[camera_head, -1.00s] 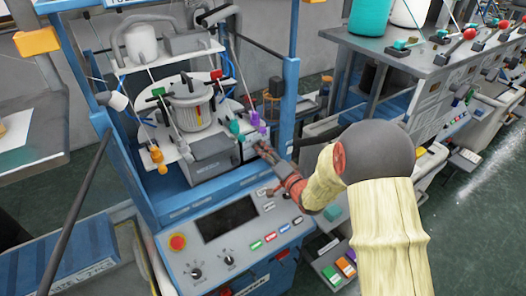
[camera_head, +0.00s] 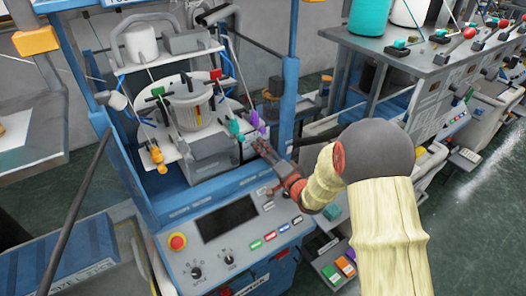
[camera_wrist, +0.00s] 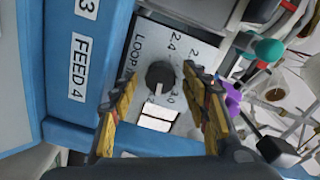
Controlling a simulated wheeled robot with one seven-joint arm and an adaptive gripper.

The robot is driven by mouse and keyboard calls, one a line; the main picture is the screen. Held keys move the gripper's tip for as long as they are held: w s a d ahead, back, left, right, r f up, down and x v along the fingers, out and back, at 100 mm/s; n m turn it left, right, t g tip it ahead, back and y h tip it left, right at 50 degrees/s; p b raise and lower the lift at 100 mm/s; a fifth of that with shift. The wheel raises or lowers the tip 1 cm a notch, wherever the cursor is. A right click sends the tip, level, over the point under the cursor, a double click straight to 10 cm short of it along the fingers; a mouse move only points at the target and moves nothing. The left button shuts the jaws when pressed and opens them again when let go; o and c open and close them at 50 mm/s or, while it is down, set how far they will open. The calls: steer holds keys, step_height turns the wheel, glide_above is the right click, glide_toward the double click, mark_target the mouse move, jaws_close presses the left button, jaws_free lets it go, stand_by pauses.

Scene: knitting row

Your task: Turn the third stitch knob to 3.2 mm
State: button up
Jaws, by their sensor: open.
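A dark round knob (camera_wrist: 160,76) with a white pointer mark sits on a pale dial plate (camera_wrist: 140,62) in the wrist view. The plate reads "LOOP", with 2.4 and other, partly hidden numbers around the knob. The pointer faces the bottom of the picture; its exact reading is unclear. My gripper (camera_wrist: 159,79) is open, one yellow-and-dark finger on each side of the knob, with visible gaps. In the head view my gripper (camera_head: 262,152) reaches the front right of the circular knitting machine (camera_head: 192,112); the knob cannot be made out there.
A blue frame with a "FEED 4" label (camera_wrist: 82,67) lies left of the dial.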

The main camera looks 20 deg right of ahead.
steer(key=v, duration=1.2)
stand_by(0.3)
